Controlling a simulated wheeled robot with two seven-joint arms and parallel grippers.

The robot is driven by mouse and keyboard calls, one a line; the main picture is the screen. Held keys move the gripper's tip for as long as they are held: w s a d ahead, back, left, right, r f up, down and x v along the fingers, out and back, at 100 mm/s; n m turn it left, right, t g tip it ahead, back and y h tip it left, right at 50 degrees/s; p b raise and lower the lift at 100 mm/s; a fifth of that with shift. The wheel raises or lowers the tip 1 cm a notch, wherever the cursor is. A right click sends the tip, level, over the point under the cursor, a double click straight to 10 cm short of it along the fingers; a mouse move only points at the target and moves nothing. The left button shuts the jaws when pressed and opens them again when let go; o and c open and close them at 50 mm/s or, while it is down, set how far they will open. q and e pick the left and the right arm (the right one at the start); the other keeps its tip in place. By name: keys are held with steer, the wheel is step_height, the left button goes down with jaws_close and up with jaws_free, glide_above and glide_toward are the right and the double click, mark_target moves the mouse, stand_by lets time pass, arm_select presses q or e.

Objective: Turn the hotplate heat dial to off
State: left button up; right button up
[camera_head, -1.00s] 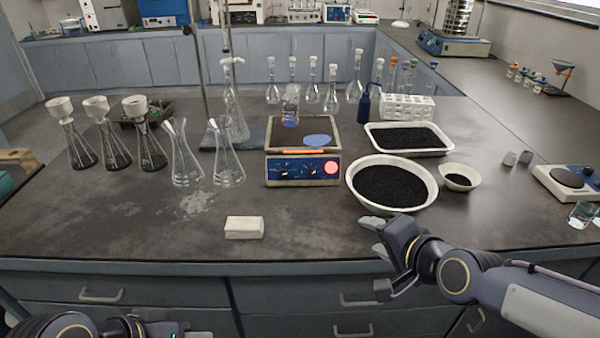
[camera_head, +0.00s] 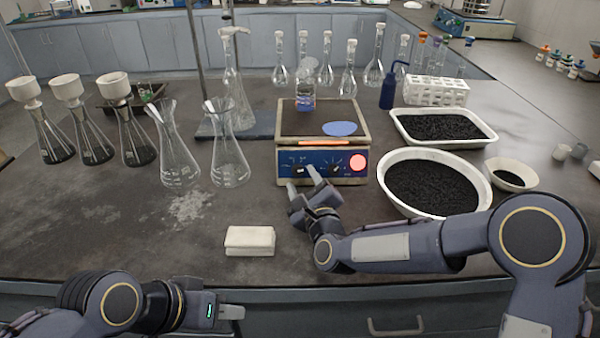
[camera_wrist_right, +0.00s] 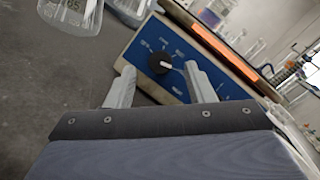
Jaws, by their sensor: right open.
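The hotplate (camera_head: 322,120) stands mid-bench, with a blue front panel (camera_head: 318,160), two black dials and a glowing red disc. My right gripper (camera_head: 301,179) is open in front of the panel's left dial (camera_head: 298,170), partly covering it. In the right wrist view this black dial (camera_wrist_right: 160,63) shows between the spread fingers, its white pointer toward the right; contact cannot be told. The right dial (camera_head: 335,168) is just right of the gripper. The dial labels are too small to read. My left gripper (camera_head: 231,312) is low at the bench's front edge; its jaw opening is unclear.
A beaker (camera_head: 305,95) and a blue disc (camera_head: 340,129) are on the hotplate top. Flasks (camera_head: 229,165) stand left, a white bowl (camera_head: 385,188) of black grains right. A white block (camera_head: 250,241) lies in front; bare bench lies around it.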

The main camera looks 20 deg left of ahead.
mark_target(297, 171)
steer(key=shift+x, duration=1.75)
steer(key=shift+c, duration=0.2)
steer(key=c, duration=1)
